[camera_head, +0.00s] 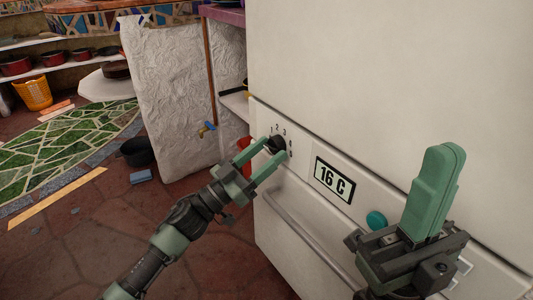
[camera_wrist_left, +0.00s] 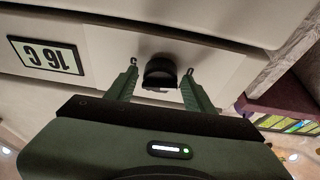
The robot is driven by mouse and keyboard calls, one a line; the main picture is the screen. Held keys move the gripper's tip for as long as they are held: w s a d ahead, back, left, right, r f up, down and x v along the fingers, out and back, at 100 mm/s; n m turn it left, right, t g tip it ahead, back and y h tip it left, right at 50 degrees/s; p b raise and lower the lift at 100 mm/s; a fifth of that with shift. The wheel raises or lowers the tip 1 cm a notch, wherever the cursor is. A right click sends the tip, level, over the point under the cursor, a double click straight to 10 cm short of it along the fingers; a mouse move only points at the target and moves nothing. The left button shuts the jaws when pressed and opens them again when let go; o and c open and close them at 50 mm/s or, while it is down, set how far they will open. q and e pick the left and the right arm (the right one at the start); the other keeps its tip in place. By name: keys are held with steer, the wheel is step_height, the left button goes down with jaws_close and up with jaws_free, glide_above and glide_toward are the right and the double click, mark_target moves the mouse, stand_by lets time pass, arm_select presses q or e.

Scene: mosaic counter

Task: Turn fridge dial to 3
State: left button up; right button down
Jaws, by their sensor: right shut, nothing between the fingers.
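The fridge dial (camera_head: 278,144) is a small dark round knob on the white fridge's front panel, with the numbers 1, 2, 3 and 4 printed around it. I cannot tell which number it points to. My left gripper (camera_head: 262,153) is open in front of the dial. In the left wrist view the dial (camera_wrist_left: 160,71) sits between the two fingertips (camera_wrist_left: 160,74), with a small gap visible on each side. My right gripper (camera_head: 447,155) is shut and empty, pointing up in front of the fridge, apart from the dial.
The white fridge (camera_head: 400,80) fills the right side. Its panel has a display (camera_head: 333,180) reading 16 C and a teal round button (camera_head: 376,220). A long handle (camera_head: 300,222) lies below the dial. A rough white wall (camera_head: 170,80) stands left; a black pot (camera_head: 137,152) is on the floor.

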arm_select(q)
steer(key=c, duration=0.9)
